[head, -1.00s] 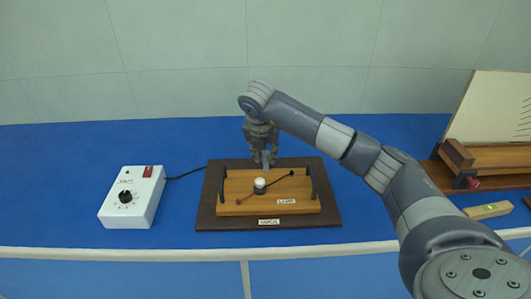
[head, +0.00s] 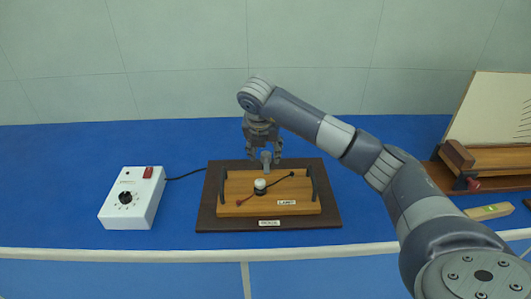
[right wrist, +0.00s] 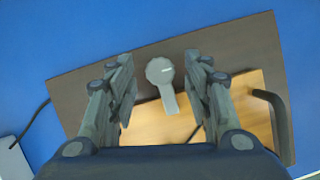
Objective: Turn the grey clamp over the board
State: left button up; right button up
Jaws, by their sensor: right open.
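The grey clamp (head: 266,158) is at the back edge of the wooden board (head: 235,206), which lies on a dark base (head: 206,213). In the right wrist view the clamp (right wrist: 160,72) shows a round head, with a short arm reaching over the board's edge. My right gripper (head: 264,155) points down just above the clamp. Its fingers (right wrist: 160,85) are open on both sides of the clamp, with gaps left and right. The clamp's lower part is hidden. My left gripper is not in view.
The board carries a white knob (head: 260,183), a thin dark pointer and two black handles. A white control box (head: 132,197) with a dial and cable stands at left. A wooden stand (head: 495,158) is at right. Blue table behind the base is clear.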

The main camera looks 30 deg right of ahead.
jog(key=v, duration=1)
jog(key=shift+r, duration=0.3)
jog(key=shift+s+a, duration=0.1)
